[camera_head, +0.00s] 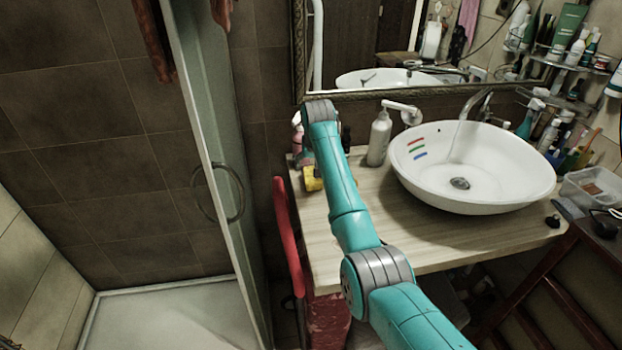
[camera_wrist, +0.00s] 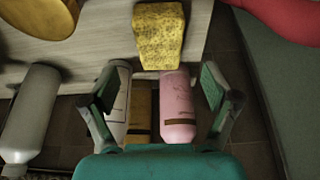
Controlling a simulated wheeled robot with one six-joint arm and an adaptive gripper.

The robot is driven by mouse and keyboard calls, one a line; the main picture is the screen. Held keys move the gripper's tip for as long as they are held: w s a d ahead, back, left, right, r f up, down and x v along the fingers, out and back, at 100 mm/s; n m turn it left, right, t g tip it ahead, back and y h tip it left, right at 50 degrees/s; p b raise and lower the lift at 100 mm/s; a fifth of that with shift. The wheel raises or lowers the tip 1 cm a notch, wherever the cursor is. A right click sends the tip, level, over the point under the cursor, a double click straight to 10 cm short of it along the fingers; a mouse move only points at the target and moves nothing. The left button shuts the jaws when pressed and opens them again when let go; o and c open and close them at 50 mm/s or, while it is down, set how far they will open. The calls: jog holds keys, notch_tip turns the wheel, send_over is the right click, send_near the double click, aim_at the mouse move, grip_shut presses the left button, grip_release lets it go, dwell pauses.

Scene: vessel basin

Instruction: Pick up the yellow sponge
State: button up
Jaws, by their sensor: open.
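The yellow sponge (camera_wrist: 158,35) is a speckled block on the counter in the wrist view, near its edge, at the top middle of the picture. In the head view a small part of the sponge (camera_head: 312,180) shows beside my arm, at the counter's left end. My gripper (camera_wrist: 159,85) is open, with one finger on either side of the picture's middle. The sponge appears beyond the fingertips, not between them. In the head view my arm hides the gripper.
A pink bottle (camera_wrist: 177,108), an amber one (camera_wrist: 140,112) and a white one (camera_wrist: 116,105) appear between the fingers, close to the sponge. A pump bottle (camera_head: 379,140) and white basin (camera_head: 470,168) are on the counter (camera_head: 350,255). A red object (camera_head: 288,235) hangs by the edge.

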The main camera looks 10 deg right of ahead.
aim_at(312, 178)
jog(key=shift+x, duration=3.2)
jog(key=shift+s, duration=0.15)
jog(key=c, duration=0.8)
